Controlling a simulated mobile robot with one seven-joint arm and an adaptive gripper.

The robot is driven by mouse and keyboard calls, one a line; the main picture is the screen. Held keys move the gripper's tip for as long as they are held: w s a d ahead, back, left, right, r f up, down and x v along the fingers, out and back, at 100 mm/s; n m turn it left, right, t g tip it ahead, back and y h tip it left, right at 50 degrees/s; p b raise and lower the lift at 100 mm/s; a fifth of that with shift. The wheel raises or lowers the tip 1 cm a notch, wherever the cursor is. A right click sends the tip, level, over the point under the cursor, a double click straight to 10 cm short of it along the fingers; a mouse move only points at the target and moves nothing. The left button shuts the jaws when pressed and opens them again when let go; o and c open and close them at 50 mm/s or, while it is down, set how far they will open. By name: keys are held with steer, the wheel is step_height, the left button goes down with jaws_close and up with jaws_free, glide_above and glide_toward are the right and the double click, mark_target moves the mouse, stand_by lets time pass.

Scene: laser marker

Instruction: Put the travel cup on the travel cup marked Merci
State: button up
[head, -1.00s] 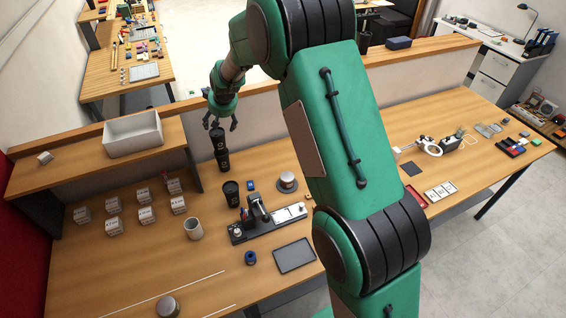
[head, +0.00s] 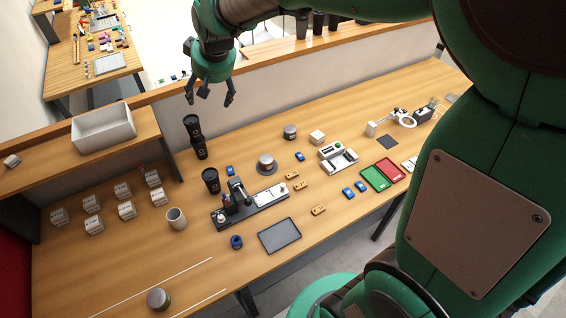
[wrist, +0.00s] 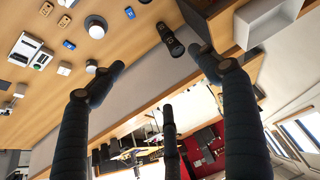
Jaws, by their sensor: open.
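Two black travel cups stand one on top of the other near the back of the table, the upper cup (head: 192,127) on the lower cup (head: 200,149). The stack looks slightly skewed from this angle, and the print on the cups is too small to read. A third black cup (head: 211,181) stands alone in front of them. My gripper (head: 208,98) is open and empty, above and apart from the stack. In the wrist view the dark stack (wrist: 171,40) shows between and beyond the spread fingers (wrist: 155,75).
A laser marker (head: 240,200) stands right of the lone cup, with a grey tray (head: 280,236) in front. A beige mug (head: 176,218) and several white boxes (head: 126,210) lie left. A raised shelf with a white bin (head: 102,130) is at the left; a partition (head: 270,80) runs behind.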

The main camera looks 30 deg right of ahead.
steer(key=s+d+r, duration=0.1)
steer(key=s, duration=1.6)
steer(key=s+d+r+m, duration=0.1)
steer(key=s+d, duration=0.1)
steer(key=s, duration=1.6)
steer(key=shift+r+h, duration=0.25)
steer(key=shift+h, duration=0.15)
steer(key=shift+d, duration=0.1)
step_height(320, 180, down, 13)
steer(key=b, duration=1.3)
